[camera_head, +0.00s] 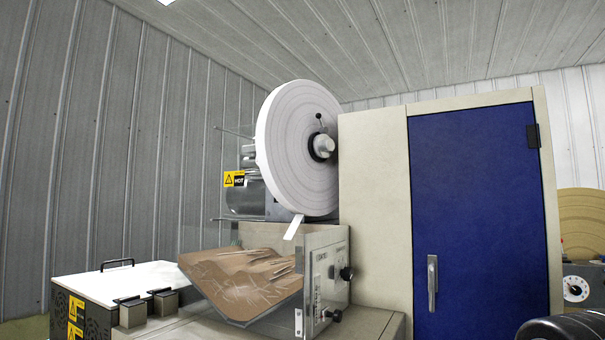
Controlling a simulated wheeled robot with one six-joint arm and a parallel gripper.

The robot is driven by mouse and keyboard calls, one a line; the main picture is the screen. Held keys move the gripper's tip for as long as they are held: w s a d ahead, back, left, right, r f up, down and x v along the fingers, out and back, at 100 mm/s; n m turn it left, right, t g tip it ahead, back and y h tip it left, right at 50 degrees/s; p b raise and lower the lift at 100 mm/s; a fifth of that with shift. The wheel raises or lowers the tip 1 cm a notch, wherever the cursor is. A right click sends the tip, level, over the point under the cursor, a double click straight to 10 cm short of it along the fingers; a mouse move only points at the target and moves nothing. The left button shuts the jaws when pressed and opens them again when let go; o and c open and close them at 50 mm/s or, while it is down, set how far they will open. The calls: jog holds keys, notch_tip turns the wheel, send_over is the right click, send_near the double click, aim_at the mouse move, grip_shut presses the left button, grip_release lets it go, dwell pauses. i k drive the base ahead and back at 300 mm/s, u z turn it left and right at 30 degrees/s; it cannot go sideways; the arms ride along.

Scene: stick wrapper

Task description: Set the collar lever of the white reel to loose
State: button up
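The white reel (288,140) stands upright on the machine, left of the tall cabinet. A pale hub knob with a dark collar (316,147) sits at its centre. A short dark lever with a ball tip (319,117) points up from the collar. Whether that position is loose or tight cannot be told. A white strip (294,227) hangs from the reel's lower edge. My gripper is not in view; a dark rounded part at the bottom right corner may be part of my arm.
A beige cabinet (375,210) with a blue door (482,200) stands right of the reel. Below the reel are a tray of sticks (245,280) and a control panel with black knobs (327,282). A tan reel (582,220) and a dial gauge (574,290) are at far right.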

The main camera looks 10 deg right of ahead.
aim_at(324, 130)
jog(key=u, duration=0.55)
jog(key=k, duration=1.3)
jog(key=z, duration=0.2)
jog(key=i, duration=0.55)
jog(key=z, duration=0.85)
jog(key=i, duration=1.3)
jog(key=u, duration=0.8)
jog(key=i, duration=0.35)
jog(key=u, duration=0.3)
